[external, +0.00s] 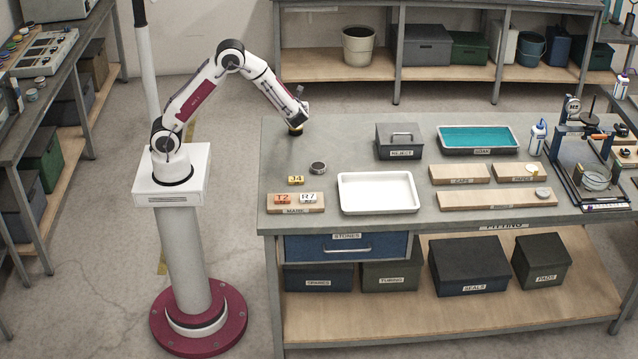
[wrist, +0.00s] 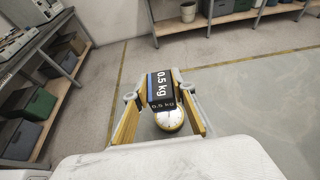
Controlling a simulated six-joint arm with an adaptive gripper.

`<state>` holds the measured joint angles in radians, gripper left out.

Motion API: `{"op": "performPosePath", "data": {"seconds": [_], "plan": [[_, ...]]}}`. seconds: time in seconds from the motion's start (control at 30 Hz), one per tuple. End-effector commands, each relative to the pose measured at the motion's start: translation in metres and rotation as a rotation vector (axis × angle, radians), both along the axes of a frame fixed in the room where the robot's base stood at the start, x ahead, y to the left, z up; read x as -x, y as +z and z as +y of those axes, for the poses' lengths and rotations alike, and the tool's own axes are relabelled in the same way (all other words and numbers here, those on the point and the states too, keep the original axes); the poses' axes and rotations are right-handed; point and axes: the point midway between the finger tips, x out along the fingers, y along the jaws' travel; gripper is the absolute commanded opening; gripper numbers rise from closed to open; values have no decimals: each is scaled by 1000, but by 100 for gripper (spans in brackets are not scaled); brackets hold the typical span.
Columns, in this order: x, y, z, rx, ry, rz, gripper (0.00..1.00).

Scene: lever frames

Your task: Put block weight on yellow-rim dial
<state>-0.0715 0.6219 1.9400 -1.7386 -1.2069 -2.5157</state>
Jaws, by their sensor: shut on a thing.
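The block weight (wrist: 160,88) is black with a blue stripe and white "0.5 kg" lettering, held between the fingers of my gripper (wrist: 158,112). The yellow-rim dial (wrist: 169,120), round with a white face, shows just below the block in the wrist view; the block hides part of it. In the external view my gripper (external: 297,122) is low at the bench's far left corner, with dark and yellow parts at its tip. I cannot tell whether the block touches the dial.
A grey-rimmed round dial (external: 318,168) stands on the bench nearby. Tiles (external: 295,180) and a labelled wooden board (external: 284,210) lie in front, with a white tray (external: 347,192) to the right. A grey box (external: 399,146) stands behind the tray.

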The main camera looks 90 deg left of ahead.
Motion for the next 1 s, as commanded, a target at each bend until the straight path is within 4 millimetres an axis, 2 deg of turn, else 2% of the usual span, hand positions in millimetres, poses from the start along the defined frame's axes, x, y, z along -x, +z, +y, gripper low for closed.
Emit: {"op": "performPosePath", "data": {"seconds": [0.2, 0.73, 1.0], "plan": [[0, -19, 0, -2, 0, -1, 0], [0, -26, 0, -2, 0, -1, 0], [0, -50, 0, -1, 1, 1, 0]]}}
